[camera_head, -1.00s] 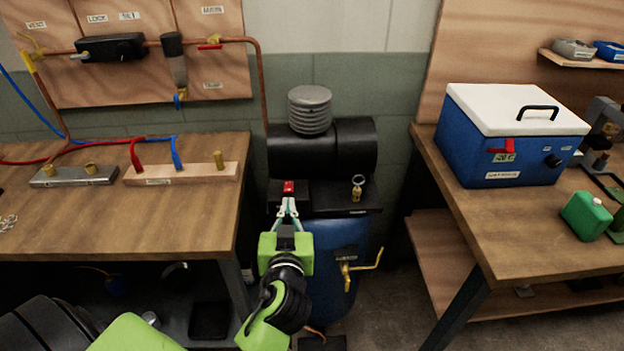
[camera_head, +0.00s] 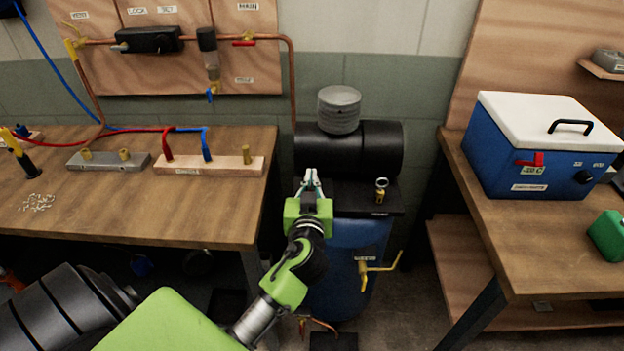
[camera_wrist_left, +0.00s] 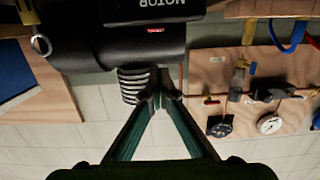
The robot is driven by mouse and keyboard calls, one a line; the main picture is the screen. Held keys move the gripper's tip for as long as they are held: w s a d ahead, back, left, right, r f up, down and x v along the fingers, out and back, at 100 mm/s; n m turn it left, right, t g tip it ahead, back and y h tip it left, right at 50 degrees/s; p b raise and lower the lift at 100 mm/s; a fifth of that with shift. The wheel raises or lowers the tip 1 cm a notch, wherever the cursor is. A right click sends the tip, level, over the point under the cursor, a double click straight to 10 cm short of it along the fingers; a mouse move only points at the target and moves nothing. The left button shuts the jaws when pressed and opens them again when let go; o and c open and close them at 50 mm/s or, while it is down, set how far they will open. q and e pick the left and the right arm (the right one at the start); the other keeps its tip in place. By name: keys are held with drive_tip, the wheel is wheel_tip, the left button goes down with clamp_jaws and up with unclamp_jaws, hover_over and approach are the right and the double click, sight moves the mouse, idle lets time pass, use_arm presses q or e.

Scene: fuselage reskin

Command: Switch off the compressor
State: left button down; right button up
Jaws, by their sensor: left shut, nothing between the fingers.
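The compressor has a blue tank (camera_head: 345,262), a black motor cylinder (camera_head: 365,148) and a grey ribbed cap (camera_head: 339,108) on top. My left gripper (camera_head: 312,178) is shut and empty, in front of the black top of the compressor at its left side. The red switch does not show in the head view, where my gripper covers that spot. In the upside-down left wrist view, a small red part (camera_wrist_left: 155,30) shows on the black housing, beyond the shut fingertips (camera_wrist_left: 160,98) and apart from them in the picture. My right gripper is out of view.
A brass valve with a ring (camera_head: 381,190) stands on the compressor's right side, and a yellow tap (camera_head: 372,268) sticks out of the tank. A wooden bench (camera_head: 130,215) stands left. Another bench (camera_head: 500,245) with a blue cooler (camera_head: 535,165) stands right.

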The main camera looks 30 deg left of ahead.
use_arm(q)
drive_tip(key=shift+x, duration=1.05)
drive_tip(key=f, duration=0.2)
drive_tip(key=shift+w+a+f, duration=0.15)
drive_tip(key=shift+w+f, duration=0.2)
drive_tip(key=shift+f, duration=0.7)
